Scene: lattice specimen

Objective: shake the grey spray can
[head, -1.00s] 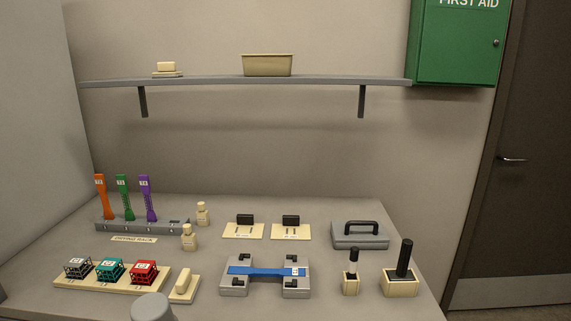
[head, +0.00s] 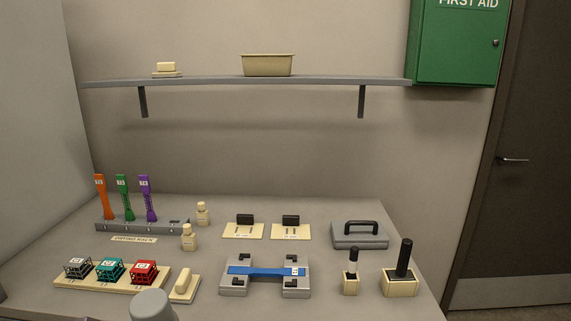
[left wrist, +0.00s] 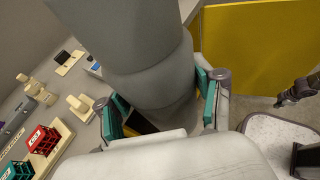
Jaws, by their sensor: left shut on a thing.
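The grey spray can (left wrist: 140,60) is large and close in the left wrist view, running up out of the top of the picture. My left gripper (left wrist: 160,112) has its teal-padded fingers on either side of the can and is shut on it.
Behind are small bottles (head: 189,237) and a rack of coloured strips (head: 122,222). A blue-strip fixture (head: 266,272) sits right.

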